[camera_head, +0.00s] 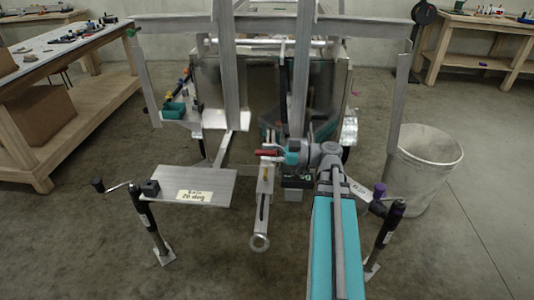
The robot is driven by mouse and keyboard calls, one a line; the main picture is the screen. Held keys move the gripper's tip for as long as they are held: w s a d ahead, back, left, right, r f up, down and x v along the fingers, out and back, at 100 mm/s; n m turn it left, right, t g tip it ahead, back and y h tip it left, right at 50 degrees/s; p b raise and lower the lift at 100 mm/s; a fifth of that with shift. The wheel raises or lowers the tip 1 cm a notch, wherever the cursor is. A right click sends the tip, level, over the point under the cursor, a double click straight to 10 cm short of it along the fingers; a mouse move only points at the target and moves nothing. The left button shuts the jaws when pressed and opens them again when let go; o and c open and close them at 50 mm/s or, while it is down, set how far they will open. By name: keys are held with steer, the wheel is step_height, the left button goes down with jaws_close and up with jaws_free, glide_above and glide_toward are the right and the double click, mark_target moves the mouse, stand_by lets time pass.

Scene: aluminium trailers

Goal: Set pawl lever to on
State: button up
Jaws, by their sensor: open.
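My gripper (295,184) is small and dark at the end of my teal and grey arm, close to the right side of the trailer's tongue. Its fingers are too small to make out clearly. A small red part (266,153) sits on top of the tongue, just left of my wrist. I cannot tell whether it is the pawl lever or which position it is in. My wrist hides part of that area. The metal tongue (262,212) runs toward me and ends in a ring.
An aluminium trailer frame (229,75) stands behind. A labelled plate (190,185) extends left of the tongue. Crank jacks stand at left (145,213) and right (388,228). A grey bin (423,170) is at right. Workbenches stand at left (100,75) and back right (480,30).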

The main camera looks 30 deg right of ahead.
jaws_close()
steer(key=shift+a, duration=0.15)
steer(key=shift+w, duration=0.15)
stand_by(0.4)
